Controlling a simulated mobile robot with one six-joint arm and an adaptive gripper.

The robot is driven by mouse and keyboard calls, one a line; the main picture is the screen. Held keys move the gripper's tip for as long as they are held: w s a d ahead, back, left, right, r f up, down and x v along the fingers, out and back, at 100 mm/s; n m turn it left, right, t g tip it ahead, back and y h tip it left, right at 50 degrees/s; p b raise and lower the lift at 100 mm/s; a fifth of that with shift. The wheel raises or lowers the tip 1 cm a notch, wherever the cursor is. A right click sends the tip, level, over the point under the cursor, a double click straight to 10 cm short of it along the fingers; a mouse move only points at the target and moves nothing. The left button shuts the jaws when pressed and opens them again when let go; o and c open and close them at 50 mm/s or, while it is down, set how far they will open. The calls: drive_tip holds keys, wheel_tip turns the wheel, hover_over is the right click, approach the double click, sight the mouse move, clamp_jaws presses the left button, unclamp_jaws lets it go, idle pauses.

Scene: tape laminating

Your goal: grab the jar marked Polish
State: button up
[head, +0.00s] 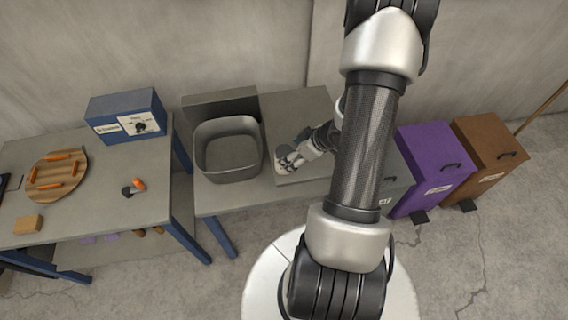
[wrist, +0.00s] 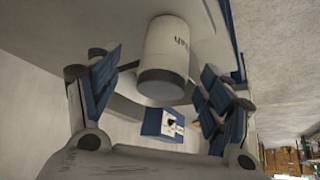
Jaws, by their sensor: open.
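A white jar (wrist: 165,45) with dark lettering, only its end readable as about "ish", stands on a grey surface in the wrist view, which appears upside down. My gripper (wrist: 160,80) is open, with one blue-padded finger on each side of the jar. I see gaps between the jar and both fingers. In the head view my gripper (head: 290,157) is low over the right part of the middle bench, at a small pale shape that may be the jar (head: 282,169); the fingers partly hide it.
A grey basin (head: 229,150) stands left of my gripper on the middle bench (head: 240,201). The left table holds a blue box (head: 126,117), a round wooden board (head: 57,175) and an orange-handled tool (head: 134,187). Purple (head: 432,165) and brown (head: 489,151) bins stand right.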

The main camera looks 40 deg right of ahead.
drive_tip(key=shift+a+b+x, duration=0.15)
drive_tip(key=shift+b+x, duration=0.65)
drive_tip(key=shift+x, duration=0.6)
drive_tip(key=shift+a+b+x, duration=0.15)
drive_tip(key=shift+b+x, duration=0.65)
drive_tip(key=shift+x, duration=0.6)
drive_tip(key=shift+r, duration=0.1)
drive_tip(key=shift+c, duration=0.6)
drive_tip(key=c, duration=1.2)
